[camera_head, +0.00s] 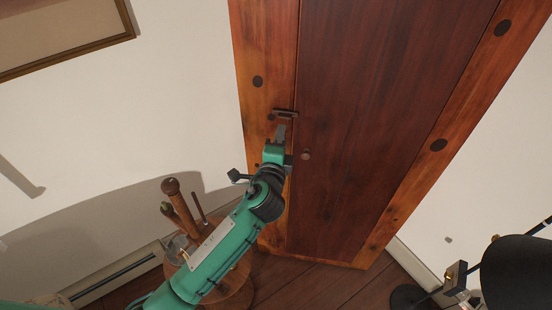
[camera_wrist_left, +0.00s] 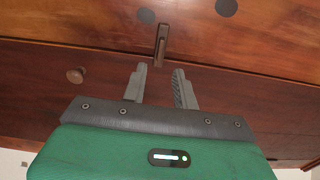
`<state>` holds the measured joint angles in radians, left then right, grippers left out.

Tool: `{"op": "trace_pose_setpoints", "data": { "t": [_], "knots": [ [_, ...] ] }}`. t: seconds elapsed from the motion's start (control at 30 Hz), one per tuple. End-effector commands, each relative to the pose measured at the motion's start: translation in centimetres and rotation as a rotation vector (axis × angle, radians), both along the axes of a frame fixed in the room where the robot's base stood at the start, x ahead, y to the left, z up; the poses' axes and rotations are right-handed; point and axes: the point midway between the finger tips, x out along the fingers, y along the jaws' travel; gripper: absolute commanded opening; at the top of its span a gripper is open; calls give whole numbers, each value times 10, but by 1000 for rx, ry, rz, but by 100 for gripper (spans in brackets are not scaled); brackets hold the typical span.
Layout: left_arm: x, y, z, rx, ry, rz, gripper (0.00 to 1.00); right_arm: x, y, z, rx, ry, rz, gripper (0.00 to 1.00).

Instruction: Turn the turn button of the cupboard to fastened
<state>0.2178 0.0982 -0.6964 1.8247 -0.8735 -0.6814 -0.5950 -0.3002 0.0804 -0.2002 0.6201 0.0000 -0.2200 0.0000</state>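The cupboard (camera_head: 385,100) has a dark red-brown door in a lighter orange-brown frame, and the door looks closed. The turn button (camera_head: 285,113) is a small dark bar at the door's left edge. It lies about level, across the seam between frame and door. In the left wrist view the turn button (camera_wrist_left: 161,45) stands upright across the seam. My left gripper (camera_head: 281,131) is just below it in the head view. In the left wrist view my left gripper (camera_wrist_left: 160,69) is open and empty, its fingertips just short of the button. My right gripper is not in view.
A round wooden knob (camera_head: 306,154) sits on the door below the button; it also shows in the left wrist view (camera_wrist_left: 75,75). A wooden stand with upright pegs (camera_head: 181,207) is beside my left arm. A black rounded object (camera_head: 516,272) is at lower right.

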Motion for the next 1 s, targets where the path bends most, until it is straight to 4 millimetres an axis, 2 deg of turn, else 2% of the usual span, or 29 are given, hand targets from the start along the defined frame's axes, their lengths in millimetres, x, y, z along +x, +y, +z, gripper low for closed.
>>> {"op": "trace_pose_setpoints", "data": {
  "t": [0.03,0.2,0.4,1.0],
  "knots": [
    [-11,2,-4,-2,1,-1,29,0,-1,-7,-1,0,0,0],
    [-41,6,-3,-2,2,-1,29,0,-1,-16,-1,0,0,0],
    [-60,9,-1,0,1,-1,29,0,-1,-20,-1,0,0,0],
    [-64,10,-1,-2,3,1,29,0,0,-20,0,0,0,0]
  ]
}}
